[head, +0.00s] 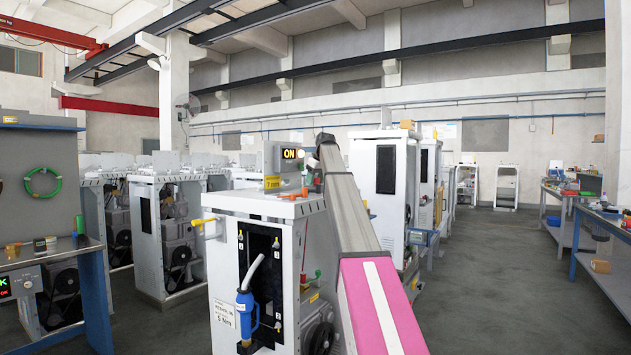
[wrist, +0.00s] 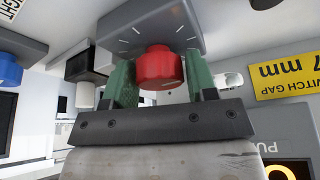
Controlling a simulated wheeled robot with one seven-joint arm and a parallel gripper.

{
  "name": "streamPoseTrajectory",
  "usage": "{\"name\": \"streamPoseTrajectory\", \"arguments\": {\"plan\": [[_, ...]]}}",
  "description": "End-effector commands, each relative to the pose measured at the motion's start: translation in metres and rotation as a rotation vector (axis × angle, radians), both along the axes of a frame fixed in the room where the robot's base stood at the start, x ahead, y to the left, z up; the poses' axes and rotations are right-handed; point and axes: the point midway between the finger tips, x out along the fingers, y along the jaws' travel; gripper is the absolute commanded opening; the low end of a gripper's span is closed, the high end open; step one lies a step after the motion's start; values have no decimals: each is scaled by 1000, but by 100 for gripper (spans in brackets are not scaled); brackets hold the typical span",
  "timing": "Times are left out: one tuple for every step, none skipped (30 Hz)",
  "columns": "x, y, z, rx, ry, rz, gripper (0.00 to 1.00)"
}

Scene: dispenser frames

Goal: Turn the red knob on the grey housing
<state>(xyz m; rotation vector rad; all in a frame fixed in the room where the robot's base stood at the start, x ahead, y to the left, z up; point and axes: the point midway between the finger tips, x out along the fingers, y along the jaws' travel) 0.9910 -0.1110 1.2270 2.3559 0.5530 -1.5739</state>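The red knob (wrist: 160,68) sticks out of the grey housing (wrist: 150,28), which has white tick marks around the knob. My gripper (wrist: 161,78) has its green fingers on both sides of the knob. The fingers appear to touch its sides, with no clear gap. The knob's turned angle is hard to read. In the head view my arm reaches up to the top of a white cabinet (head: 270,205), and its end hides the housing and the knob there.
Close by are a blue knob (wrist: 10,70) at the left, a yellow "7 mm" label (wrist: 285,80) at the right and a lit ON display (head: 291,153). A blue-handled nozzle (head: 246,310) hangs on the cabinet front. Open floor (head: 490,280) lies to the right.

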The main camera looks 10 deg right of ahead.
Motion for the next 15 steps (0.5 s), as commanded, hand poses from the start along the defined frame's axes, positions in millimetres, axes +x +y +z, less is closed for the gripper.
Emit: {"name": "streamPoseTrajectory", "arguments": {"plan": [[0, 0, 0, 0, 0, 0, 35], [0, 0, 0, 0, 0, 0, 25], [0, 0, 0, 0, 0, 0, 20], [0, 0, 0, 0, 0, 0, 20], [0, 0, 0, 0, 0, 0, 20], [0, 0, 0, 0, 0, -1, 20], [0, 0, 0, 0, 0, -4, 20], [0, 0, 0, 0, 0, -11, 20], [0, 0, 0, 1, 0, -26, 20], [-1, 0, 0, 1, 0, -41, 20], [-1, 0, 0, 1, 0, -62, 20], [-1, 0, 0, 0, 0, -96, 20], [-1, 0, 0, 0, 0, -125, 20], [-1, 1, 0, -1, 0, -155, 20], [-1, 0, 0, 0, 0, -198, 20]]}}
